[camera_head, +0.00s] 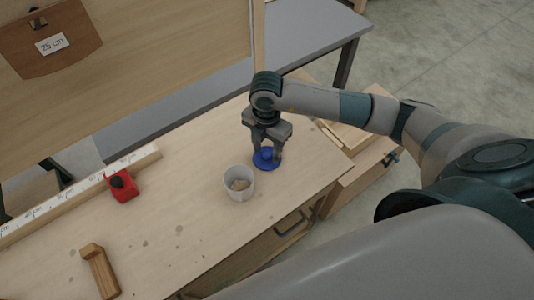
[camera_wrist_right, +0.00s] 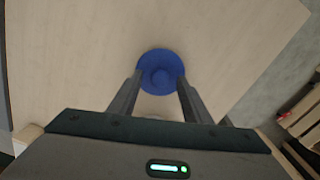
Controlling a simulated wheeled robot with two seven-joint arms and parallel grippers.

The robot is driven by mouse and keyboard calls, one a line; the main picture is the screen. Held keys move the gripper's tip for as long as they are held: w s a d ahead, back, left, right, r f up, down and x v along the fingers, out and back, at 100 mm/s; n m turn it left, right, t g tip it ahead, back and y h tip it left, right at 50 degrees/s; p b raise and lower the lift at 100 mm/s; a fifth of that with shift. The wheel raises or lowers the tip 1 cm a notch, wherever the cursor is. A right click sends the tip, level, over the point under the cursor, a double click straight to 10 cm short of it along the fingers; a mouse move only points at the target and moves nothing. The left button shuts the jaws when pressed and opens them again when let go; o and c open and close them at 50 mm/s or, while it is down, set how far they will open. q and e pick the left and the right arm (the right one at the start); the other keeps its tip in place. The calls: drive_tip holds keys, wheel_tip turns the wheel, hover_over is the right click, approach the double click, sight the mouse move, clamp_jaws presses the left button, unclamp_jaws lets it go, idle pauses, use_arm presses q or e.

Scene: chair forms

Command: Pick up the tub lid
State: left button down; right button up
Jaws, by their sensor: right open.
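The tub lid (camera_head: 264,160) is a round blue disc lying flat on the wooden bench top. In the right wrist view the lid (camera_wrist_right: 161,72) shows a raised round knob in its middle. My right gripper (camera_head: 266,150) is just above the lid, pointing down, with its fingers apart. In the right wrist view the lid's near part lies between the lines of the two fingers (camera_wrist_right: 158,88), and nothing is held. I cannot tell whether the fingers touch the lid. A whitish tub (camera_head: 239,184) stands open beside the lid, with something light brown inside. My left gripper is not in view.
The wooden bench top (camera_head: 180,230) is mostly clear around the lid. A red block-like item with a black knob (camera_head: 122,186) sits by a ruler strip (camera_head: 80,192) at the back left. An angled wooden piece (camera_head: 99,270) lies at the front left.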

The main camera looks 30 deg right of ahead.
drive_tip(key=shift+f, duration=0.4)
clamp_jaws()
drive_tip(key=shift+r, duration=0.15)
